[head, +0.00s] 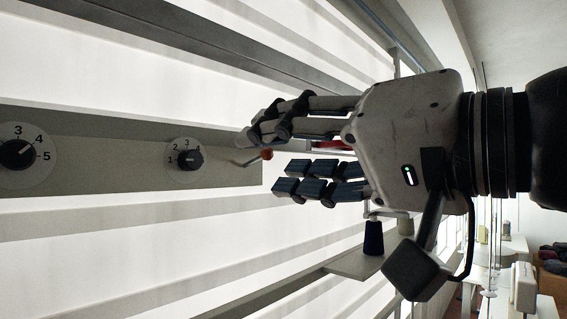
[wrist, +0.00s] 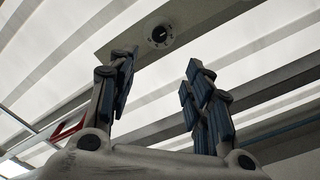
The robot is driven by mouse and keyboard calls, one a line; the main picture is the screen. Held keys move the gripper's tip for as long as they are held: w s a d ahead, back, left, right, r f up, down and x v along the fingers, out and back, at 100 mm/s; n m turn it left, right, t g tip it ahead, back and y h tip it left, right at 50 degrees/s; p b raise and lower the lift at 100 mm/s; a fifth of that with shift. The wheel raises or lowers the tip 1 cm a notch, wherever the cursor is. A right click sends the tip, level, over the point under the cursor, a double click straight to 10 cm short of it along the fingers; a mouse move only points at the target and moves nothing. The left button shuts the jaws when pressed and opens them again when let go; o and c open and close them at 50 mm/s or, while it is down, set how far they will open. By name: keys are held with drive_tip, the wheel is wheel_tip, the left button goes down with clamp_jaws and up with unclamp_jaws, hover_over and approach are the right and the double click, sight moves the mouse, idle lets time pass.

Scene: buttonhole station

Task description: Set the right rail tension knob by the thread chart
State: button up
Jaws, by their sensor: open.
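Two dark knobs on white numbered dials sit on a grey rail in the head view. The larger knob (head: 16,153) is at the left edge, cut off, with 3, 4 and 5 readable and its white mark near 4. The smaller knob (head: 189,158) is right of it, with 1, 2 and 3 readable; its setting is hard to read. Neither shows a name telling which is the right rail tension knob. My gripper (head: 266,163) is open and empty, right of the smaller knob and apart from it. In the wrist view one knob (wrist: 158,34) shows beyond the open fingers (wrist: 160,72). I see no thread chart.
A red part (head: 331,145) shows behind my fingers. A dark blue thread spool (head: 373,238) stands on a small shelf below my gripper. Tables (head: 518,244) are at lower right.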

sight(195, 160)
drive_tip(key=p+x, duration=0.4)
drive_tip(key=x, duration=1.3)
drive_tip(key=shift+f, duration=0.1)
drive_tip(key=shift+d, duration=0.1)
drive_tip(key=c, duration=1.1)
